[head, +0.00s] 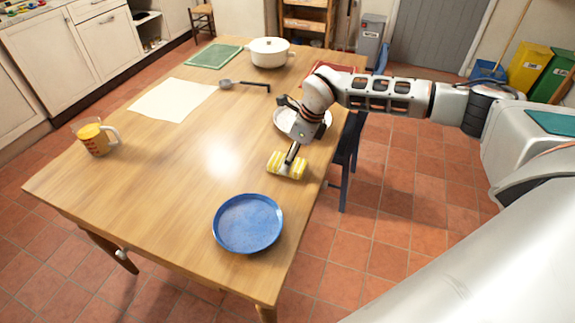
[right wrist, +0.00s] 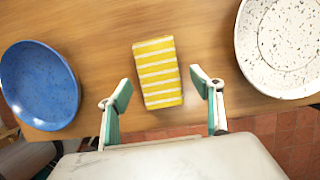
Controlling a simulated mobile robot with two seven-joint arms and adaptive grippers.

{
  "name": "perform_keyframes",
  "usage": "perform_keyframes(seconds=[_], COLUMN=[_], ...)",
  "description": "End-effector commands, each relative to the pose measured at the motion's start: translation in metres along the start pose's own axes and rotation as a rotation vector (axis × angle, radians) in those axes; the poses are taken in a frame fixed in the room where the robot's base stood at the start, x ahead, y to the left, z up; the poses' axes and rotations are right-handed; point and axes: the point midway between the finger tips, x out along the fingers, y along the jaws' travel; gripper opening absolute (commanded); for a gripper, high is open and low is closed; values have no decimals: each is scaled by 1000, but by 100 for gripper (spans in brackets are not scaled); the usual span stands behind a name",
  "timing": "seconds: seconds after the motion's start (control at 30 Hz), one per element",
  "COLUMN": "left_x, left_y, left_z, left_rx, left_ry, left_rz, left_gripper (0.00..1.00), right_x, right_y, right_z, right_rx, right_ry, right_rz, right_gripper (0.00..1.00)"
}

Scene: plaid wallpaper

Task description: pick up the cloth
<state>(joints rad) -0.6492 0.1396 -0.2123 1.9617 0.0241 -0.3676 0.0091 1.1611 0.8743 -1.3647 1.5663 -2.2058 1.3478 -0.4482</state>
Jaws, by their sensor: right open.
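The cloth (head: 274,163) is a small folded yellow and white striped block on the wooden table near its right edge. It also shows in the right wrist view (right wrist: 157,68), between and beyond my fingertips. My right gripper (head: 291,157) is open, pointing down close to the cloth. In the right wrist view my right gripper (right wrist: 162,88) has its two green-padded fingers wide apart, one on each side of the cloth's line, with nothing held. I cannot tell the exact height gap. My left gripper is not in view.
A blue plate (head: 248,223) lies in front of the cloth, and a speckled white plate (head: 283,122) behind it, partly hidden by my arm. A measuring cup (head: 95,138), cream sheet (head: 172,99), ladle (head: 245,85) and white pot (head: 269,53) stand farther off. The table's middle is clear.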

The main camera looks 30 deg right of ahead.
Motion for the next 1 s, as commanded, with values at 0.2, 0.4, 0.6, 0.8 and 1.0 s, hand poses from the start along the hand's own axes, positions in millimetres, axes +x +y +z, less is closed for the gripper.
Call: perform_keyframes(seconds=[0.2, 0.4, 0.6, 0.8, 1.0], left_x=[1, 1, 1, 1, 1], left_y=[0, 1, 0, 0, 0], left_z=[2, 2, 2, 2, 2], left_rx=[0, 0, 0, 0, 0], left_ry=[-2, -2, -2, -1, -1], left_rz=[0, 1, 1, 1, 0], left_gripper=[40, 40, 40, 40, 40], right_x=[23, 24, 24, 24, 22], right_y=[0, 0, 0, 0, 0], right_z=[0, 0, 0, 1, 1], right_rx=[0, 0, 0, 0, -1], right_ry=[-1, -1, -1, -1, -2], right_rz=[1, 1, 1, 1, 0], right_gripper=[65, 65, 26, 24, 24])
